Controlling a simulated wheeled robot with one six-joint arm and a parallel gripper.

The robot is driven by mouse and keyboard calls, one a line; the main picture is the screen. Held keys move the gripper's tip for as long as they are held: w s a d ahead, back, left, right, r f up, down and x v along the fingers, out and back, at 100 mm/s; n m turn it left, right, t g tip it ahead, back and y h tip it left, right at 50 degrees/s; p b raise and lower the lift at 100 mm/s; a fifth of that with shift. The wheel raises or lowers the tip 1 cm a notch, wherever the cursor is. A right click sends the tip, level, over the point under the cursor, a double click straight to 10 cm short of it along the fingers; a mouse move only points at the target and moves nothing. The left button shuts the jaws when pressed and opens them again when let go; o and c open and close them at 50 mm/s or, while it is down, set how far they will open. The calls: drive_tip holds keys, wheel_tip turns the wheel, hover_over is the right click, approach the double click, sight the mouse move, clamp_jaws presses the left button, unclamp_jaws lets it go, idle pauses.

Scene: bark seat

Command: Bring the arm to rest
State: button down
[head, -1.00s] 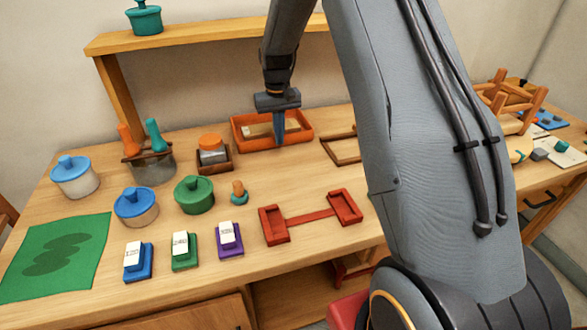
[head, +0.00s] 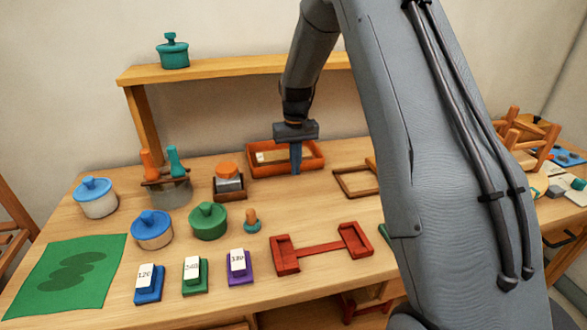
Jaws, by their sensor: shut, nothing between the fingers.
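My gripper (head: 296,170) hangs fingers down from my grey arm. Its fingers are together and hold nothing. In the picture they overlap the orange-red tray (head: 315,150) at the back of the bench; I cannot tell whether they are above it or in front of it. A pale flat piece (head: 272,157) lies in the tray, partly hidden by the gripper. My arm covers much of the right side of the view.
The bench (head: 330,210) holds a red two-ended holder (head: 320,249), an empty wooden frame (head: 350,188), lidded pots (head: 152,229), numbered blocks (head: 149,282) and a green mat (head: 65,275). A shelf (head: 230,68) with a teal pot (head: 173,50) stands behind. Stools (head: 530,135) are at right.

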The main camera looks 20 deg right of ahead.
wheel_tip(320, 180, up, 8)
drive_tip(key=b, duration=0.2)
drive_tip(key=shift+n+t, duration=0.3)
drive_tip(key=shift+t, duration=0.2)
drive_tip(key=s+a+f, duration=0.1)
drive_tip(key=s+f, duration=0.1)
drive_tip(key=s, duration=0.8)
drive_tip(key=s+a+f, duration=0.1)
drive_tip(key=s, duration=0.9)
drive_tip(key=s+a+f, duration=0.1)
drive_tip(key=s+f, duration=0.1)
drive_tip(key=s, duration=0.8)
drive_tip(key=shift+a+f, duration=0.25)
drive_tip(key=shift+f, duration=0.05)
